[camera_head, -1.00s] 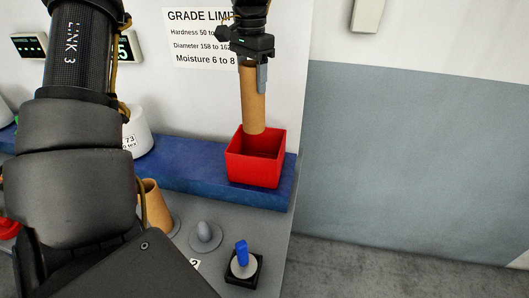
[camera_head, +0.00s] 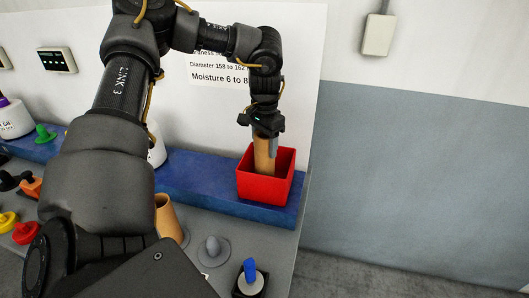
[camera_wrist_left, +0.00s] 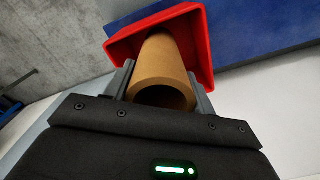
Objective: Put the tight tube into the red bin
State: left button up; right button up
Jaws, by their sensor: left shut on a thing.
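The brown cardboard tube (camera_head: 265,158) is upright, with its lower end inside the open red bin (camera_head: 264,188). My left gripper (camera_head: 264,134) is above the bin and shut on the tube's upper part. In the left wrist view the tube (camera_wrist_left: 163,75) sits between the two fingers of my left gripper (camera_wrist_left: 162,88), with the red bin (camera_wrist_left: 203,45) around its far end. Whether the tube touches the bin floor is hidden. My right gripper is not in view.
The bin stands on a blue shelf (camera_head: 205,190) against a white panel. Another brown tube (camera_head: 168,215), a grey peg (camera_head: 211,248) and a blue-handled switch (camera_head: 250,272) are on the grey bench in front. White bobbins stand further left.

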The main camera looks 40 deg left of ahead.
aim_at(264, 165)
pick_arm(q)
jog(key=shift+f+p, duration=0.6)
jog(key=shift+f, duration=1.25)
jog(key=shift+a+f, duration=0.1)
jog(key=shift+f, duration=0.1)
jog(key=shift+f+b, duration=0.2)
jog(key=shift+b, duration=0.2)
jog(key=o, duration=1.2)
jog(key=shift+o, duration=0.2)
jog(key=shift+r, duration=0.1)
